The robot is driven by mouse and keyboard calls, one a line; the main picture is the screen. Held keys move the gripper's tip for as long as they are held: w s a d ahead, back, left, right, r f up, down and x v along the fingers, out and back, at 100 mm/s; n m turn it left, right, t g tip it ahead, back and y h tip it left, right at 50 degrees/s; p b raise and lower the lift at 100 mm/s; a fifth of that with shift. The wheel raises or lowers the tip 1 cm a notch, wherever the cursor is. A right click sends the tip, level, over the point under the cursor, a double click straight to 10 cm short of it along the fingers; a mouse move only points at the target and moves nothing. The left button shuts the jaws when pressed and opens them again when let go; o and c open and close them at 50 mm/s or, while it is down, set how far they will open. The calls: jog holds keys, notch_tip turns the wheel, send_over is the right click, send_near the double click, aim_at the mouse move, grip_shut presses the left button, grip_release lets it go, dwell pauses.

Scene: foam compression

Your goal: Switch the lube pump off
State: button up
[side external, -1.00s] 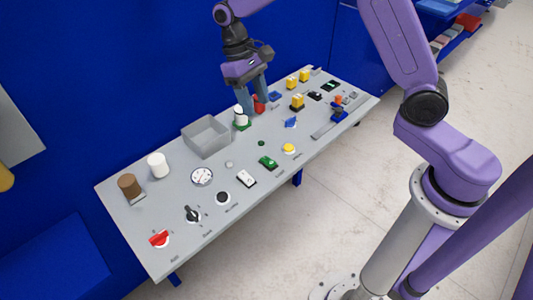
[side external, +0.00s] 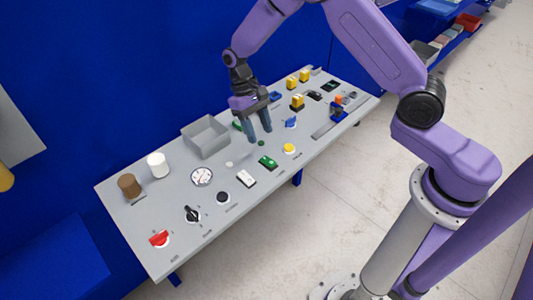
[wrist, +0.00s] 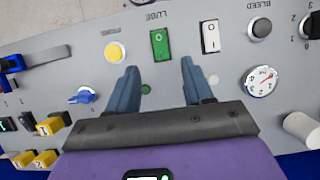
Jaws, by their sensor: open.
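The lube switch is a green rocker (wrist: 159,44) with a label reading LUBE beside it in the wrist view. It also shows in the side view as a green rocker (side external: 268,162) near the panel's front edge. Its tilt is too small to read surely. My gripper (side external: 260,137) is open and empty, fingers pointing down over the panel, behind the green rocker and apart from it. In the wrist view my gripper (wrist: 160,66) has its fingertips spread just below the green rocker, with nothing between them.
A white rocker (wrist: 210,37) and a yellow button (wrist: 115,52) flank the green one. A blue knob (wrist: 82,96), a black button (wrist: 259,28) and a gauge (wrist: 261,81) are nearby. A grey open bin (side external: 206,137) stands behind-left of my gripper.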

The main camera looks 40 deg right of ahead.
aim_at(269, 161)
jog(key=x, duration=0.8)
jog(key=shift+f, duration=0.2)
jog(key=shift+c, duration=0.3)
